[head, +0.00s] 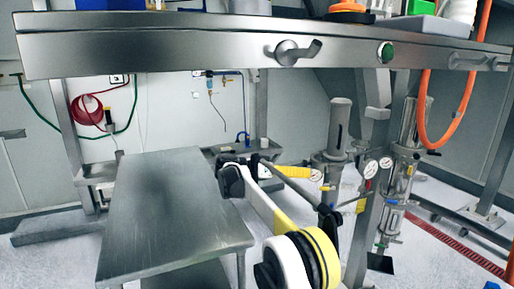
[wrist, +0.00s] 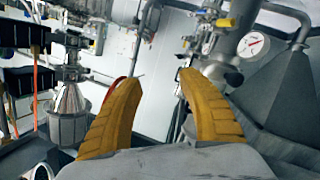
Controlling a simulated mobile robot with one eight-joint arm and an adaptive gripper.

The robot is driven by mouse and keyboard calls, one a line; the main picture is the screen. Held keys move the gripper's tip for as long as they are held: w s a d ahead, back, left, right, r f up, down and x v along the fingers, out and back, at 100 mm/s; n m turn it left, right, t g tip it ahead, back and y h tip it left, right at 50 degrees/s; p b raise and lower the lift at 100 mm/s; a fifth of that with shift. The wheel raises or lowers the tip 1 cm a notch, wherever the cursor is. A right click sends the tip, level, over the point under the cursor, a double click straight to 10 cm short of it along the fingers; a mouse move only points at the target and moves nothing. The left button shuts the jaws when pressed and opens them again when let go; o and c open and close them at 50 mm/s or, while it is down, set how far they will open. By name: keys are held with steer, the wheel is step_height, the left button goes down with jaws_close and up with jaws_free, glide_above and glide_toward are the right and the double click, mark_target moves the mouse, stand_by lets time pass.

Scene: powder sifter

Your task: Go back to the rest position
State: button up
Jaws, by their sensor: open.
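My gripper (wrist: 160,82) shows in the wrist view as two ridged yellow fingers, spread apart with an empty gap between them. Nothing is held, and neither finger visibly touches anything. Behind the gap are a pale wall and metal pipework. In the head view, my white, yellow and black arm reaches up from the bottom, below the level of the steel worktop (head: 160,50) and right of a low steel table (head: 165,205).
Metal cylinders and pipes with gauges (head: 371,168) stand right of my arm. An orange hose (head: 425,115) hangs at the right. In the wrist view, a pressure gauge (wrist: 253,44) is at upper right and a metal vessel (wrist: 69,112) at left. Floor shows around the low table.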

steer(key=s+d+r+n+t+y, duration=0.1)
steer(key=s+d+r+n+y, duration=0.15)
steer(key=s+d+y, duration=0.4)
steer(key=s+d+r+n+t+y, duration=0.1)
steer(key=s+d+r+n, duration=0.2)
steer(key=s, duration=0.7)
steer(key=s+a+f+n+t+y, duration=0.1)
steer(key=s+f+y, duration=0.1)
steer(key=s+f, duration=0.3)
steer(key=s+a+f+n+t+y, duration=0.1)
steer(key=s+f, duration=0.4)
steer(key=s, duration=0.8)
steer(key=s+a+f+n+t+y+b, duration=0.1)
steer(key=s+a+f+n+y, duration=0.2)
steer(key=s, duration=0.7)
step_height(320, 180, down, 2)
steer(key=shift+a+f+y, duration=0.15)
steer(key=shift+f+y, duration=0.05)
steer(key=shift+y, duration=1.05)
